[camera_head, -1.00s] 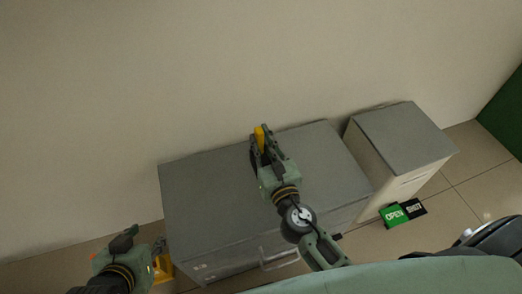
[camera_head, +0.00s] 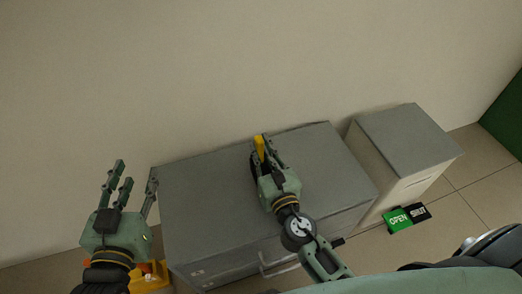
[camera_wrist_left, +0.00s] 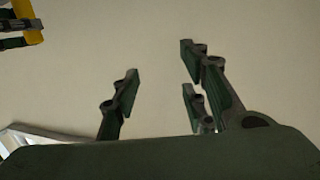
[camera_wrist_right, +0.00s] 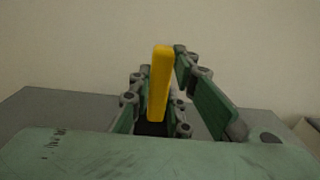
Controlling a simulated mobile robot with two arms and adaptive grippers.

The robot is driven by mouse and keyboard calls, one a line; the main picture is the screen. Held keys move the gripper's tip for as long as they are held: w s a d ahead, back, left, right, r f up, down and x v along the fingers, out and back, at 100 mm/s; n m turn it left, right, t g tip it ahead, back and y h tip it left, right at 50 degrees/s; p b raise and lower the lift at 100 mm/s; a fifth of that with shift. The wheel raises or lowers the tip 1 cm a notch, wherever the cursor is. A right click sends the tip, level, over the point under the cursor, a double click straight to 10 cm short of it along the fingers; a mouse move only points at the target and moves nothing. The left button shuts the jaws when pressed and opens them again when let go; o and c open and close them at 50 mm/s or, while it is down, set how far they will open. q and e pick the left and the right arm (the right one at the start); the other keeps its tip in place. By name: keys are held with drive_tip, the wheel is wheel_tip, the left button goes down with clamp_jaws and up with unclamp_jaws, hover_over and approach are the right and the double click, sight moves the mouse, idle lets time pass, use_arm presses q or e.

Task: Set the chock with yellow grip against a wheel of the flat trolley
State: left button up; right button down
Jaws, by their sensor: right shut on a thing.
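The chock's yellow grip (camera_head: 259,146) stands up between the fingers of my right gripper (camera_head: 262,158), which is shut on it above the large grey cabinet. The yellow grip is upright in the right wrist view (camera_wrist_right: 160,85); the chock's dark lower part is mostly hidden by the gripper. My left gripper (camera_head: 135,178) is open and empty, fingers pointing up, left of the cabinet. In the left wrist view its spread fingers (camera_wrist_left: 160,85) face the bare wall. I cannot make out the flat trolley or its wheels.
The large grey cabinet (camera_head: 205,205) and a smaller one (camera_head: 405,140) stand against the wall. A yellow-orange object (camera_head: 152,278) is on the floor, partly behind my left gripper. Green OPEN (camera_head: 398,220) and black SHUT (camera_head: 417,213) signs lie near the small cabinet.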

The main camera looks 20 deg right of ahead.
drive_tip(key=c, duration=1.6)
unclamp_jaws()
drive_tip(key=shift+f, duration=0.1)
drive_tip(key=shift+c, duration=0.2)
